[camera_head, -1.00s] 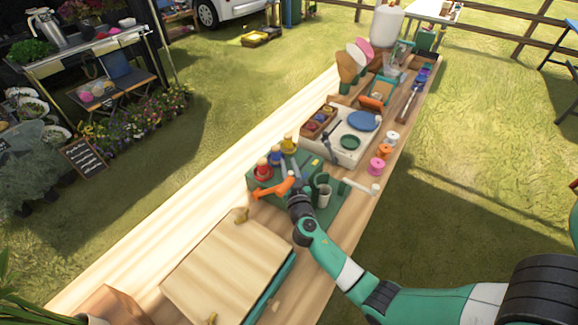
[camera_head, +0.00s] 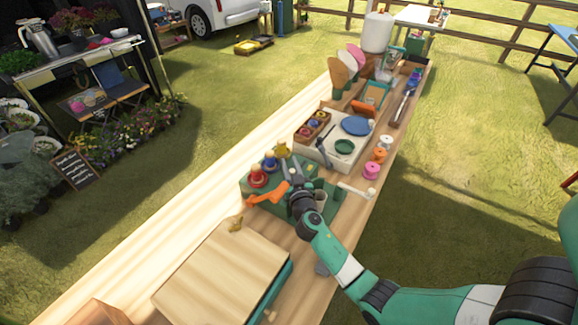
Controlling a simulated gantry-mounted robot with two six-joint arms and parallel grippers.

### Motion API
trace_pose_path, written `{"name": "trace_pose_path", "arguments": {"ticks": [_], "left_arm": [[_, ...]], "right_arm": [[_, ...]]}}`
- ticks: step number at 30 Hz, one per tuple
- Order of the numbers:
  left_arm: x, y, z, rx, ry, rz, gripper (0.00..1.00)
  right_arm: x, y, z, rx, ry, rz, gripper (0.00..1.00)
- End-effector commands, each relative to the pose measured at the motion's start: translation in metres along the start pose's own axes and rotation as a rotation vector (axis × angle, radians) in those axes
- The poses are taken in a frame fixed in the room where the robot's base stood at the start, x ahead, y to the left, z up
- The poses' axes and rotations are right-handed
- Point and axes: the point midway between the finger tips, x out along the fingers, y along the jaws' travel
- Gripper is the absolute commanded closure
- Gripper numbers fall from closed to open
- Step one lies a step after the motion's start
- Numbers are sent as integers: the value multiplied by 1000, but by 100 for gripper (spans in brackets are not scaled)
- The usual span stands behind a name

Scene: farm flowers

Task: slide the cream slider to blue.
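A green board (camera_head: 258,188) on the wooden bench carries red (camera_head: 257,177), blue (camera_head: 270,163) and yellow (camera_head: 282,149) knobs along its far left side. An orange lever (camera_head: 266,195) and a cream-ended handle (camera_head: 356,192) sit at its near left and right. I cannot tell for certain which part is the cream slider; my gripper may hide it. My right gripper (camera_head: 298,175) is over the middle of the board, fingers pointing toward the yellow knob. Its finger gap and any contact are too small to make out. My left gripper is out of view.
A wooden-topped box (camera_head: 225,270) stands nearer on the bench. A pale tray (camera_head: 330,153) with a blue disc (camera_head: 356,125) lies beyond the board. Pink, orange and white spools (camera_head: 371,171) line the right edge.

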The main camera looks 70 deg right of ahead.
Motion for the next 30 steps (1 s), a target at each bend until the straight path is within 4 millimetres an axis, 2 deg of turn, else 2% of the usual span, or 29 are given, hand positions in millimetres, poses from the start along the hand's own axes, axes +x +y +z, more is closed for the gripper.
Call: {"name": "trace_pose_path", "arguments": {"ticks": [1,3,14,17,24,30], "left_arm": [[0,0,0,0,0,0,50],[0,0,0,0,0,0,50],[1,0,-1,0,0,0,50],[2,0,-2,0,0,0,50],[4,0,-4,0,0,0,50],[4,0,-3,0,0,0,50]], "right_arm": [[0,0,0,0,0,0,57],[0,0,0,0,0,0,44],[-5,0,0,-1,-1,-1,44],[-18,0,0,-1,-1,-1,44],[-75,-1,1,-2,-2,-4,44],[-109,-1,1,0,0,-3,44]]}}
